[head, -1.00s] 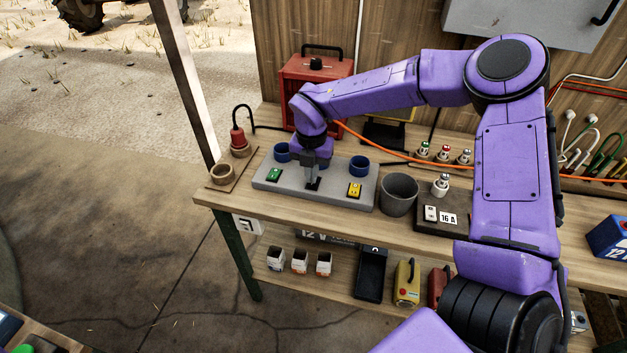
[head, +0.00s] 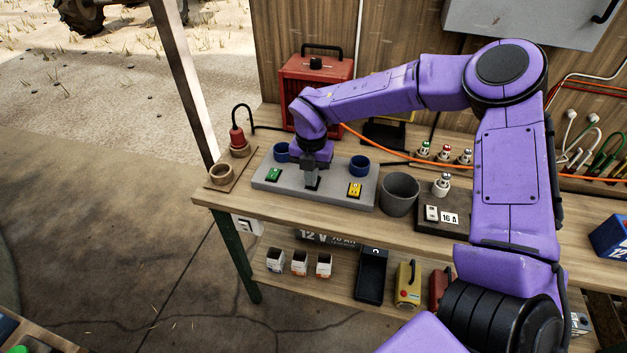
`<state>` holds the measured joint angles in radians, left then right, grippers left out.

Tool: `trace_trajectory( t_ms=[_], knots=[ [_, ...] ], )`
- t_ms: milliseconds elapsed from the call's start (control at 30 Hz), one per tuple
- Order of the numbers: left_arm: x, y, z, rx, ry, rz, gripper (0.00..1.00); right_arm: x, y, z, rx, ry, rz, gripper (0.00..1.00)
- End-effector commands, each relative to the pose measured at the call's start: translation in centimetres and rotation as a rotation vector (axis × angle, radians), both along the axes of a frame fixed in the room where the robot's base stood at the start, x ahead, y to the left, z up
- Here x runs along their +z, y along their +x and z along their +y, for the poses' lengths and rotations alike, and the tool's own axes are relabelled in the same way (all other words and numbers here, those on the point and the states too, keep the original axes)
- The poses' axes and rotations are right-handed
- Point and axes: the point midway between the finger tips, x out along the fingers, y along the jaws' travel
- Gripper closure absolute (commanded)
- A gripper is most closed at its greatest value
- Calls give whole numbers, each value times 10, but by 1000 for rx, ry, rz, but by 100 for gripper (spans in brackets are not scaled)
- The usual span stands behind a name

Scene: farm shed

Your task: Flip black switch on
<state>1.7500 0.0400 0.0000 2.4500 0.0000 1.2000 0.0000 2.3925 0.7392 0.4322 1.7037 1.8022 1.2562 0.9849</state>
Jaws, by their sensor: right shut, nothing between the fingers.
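A grey panel (head: 335,200) lies on the workbench. It carries a green switch (head: 273,175) on the left and a yellow switch (head: 354,190) on the right. Between them a small black part shows at my right gripper's fingertips; it looks like the black switch, but the fingers cover most of it and its position cannot be told. My right gripper (head: 312,182) points down, shut and empty, with its tips at or just above that spot. Whether they touch cannot be told. My left gripper is out of view.
A grey cup (head: 399,194) stands right of the panel, beside a dark box marked 16 A (head: 440,222). A red heater-like box (head: 313,88) is behind. An orange cable runs behind the panel.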

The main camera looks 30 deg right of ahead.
Motion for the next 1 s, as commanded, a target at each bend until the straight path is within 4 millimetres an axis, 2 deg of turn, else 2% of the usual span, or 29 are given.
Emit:
trace_trajectory(
  t_ms=[167,833,1000],
  knots=[
    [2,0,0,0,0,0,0,0,-1,0,0,0,4,100],
    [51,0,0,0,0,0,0,65,-1,0,0,1,2,100],
    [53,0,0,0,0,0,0,69,-1,0,0,0,4,100]
  ],
)
